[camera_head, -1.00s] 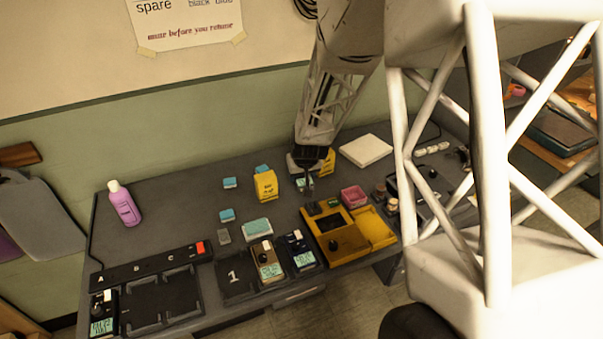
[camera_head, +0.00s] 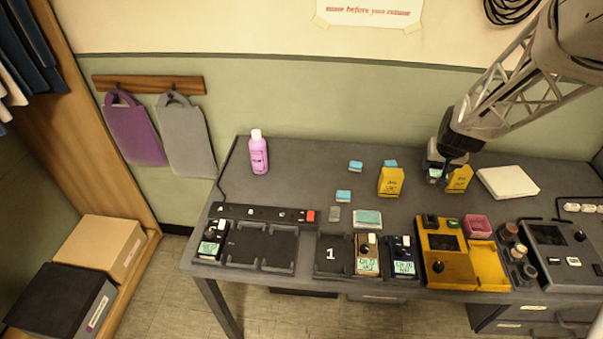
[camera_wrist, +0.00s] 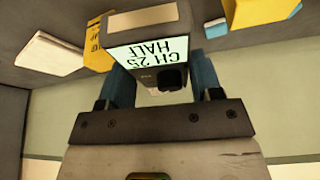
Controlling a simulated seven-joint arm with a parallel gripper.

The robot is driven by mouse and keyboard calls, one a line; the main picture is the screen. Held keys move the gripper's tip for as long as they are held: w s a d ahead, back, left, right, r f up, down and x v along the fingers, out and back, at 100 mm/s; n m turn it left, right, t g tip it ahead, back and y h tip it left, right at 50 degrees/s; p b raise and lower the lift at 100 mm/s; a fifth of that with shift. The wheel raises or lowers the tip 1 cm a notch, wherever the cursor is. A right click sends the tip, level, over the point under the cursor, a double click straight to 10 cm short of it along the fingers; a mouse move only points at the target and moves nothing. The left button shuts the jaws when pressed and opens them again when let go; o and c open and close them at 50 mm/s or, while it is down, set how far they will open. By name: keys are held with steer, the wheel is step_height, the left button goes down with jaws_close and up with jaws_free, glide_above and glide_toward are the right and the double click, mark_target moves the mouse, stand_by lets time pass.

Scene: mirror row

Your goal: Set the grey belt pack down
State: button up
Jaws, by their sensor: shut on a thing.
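The grey belt pack (camera_wrist: 150,50) is held between the blue-grey fingers of my gripper (camera_head: 438,178). Its lit screen, reading "CH 25 HALF", shows upside down in the wrist view. In the head view the pack (camera_head: 433,162) is partly hidden by my gripper and appears over the back part of the dark table, between two yellow packets. I cannot tell how far its underside is from the table top. My gripper is shut on it; a finger lies along each side in the wrist view.
Yellow packets (camera_head: 390,182) (camera_head: 459,179) stand close by the gripper. A white slab (camera_head: 508,182) lies to the right, a yellow device (camera_head: 444,262) in front. Other packs (camera_head: 367,254) (camera_head: 403,256) stand beside a slot marked 1 (camera_head: 331,254). A dark tray (camera_head: 262,249) has bare space.

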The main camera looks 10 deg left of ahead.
step_height(320, 180, up, 4)
steer(key=shift+f, duration=0.2)
steer(key=w+a+n+y, duration=0.15)
steer(key=w+a, duration=0.25)
steer(key=a, duration=0.6)
steer(key=w+a+n, duration=0.2)
steer(key=w+a, duration=0.1)
steer(key=a, duration=0.8)
steer(key=n, duration=0.2)
glide_above(299, 171)
steer(key=s, duration=0.1)
steer(key=shift+y, duration=0.25)
steer(key=shift+d+f, duration=0.15)
steer(key=shift+f, duration=1.2)
steer(key=shift+d+f, duration=0.15)
steer(key=shift+f, duration=1.2)
steer(key=shift+f, duration=3.1)
steer(key=shift+f, duration=1.85)
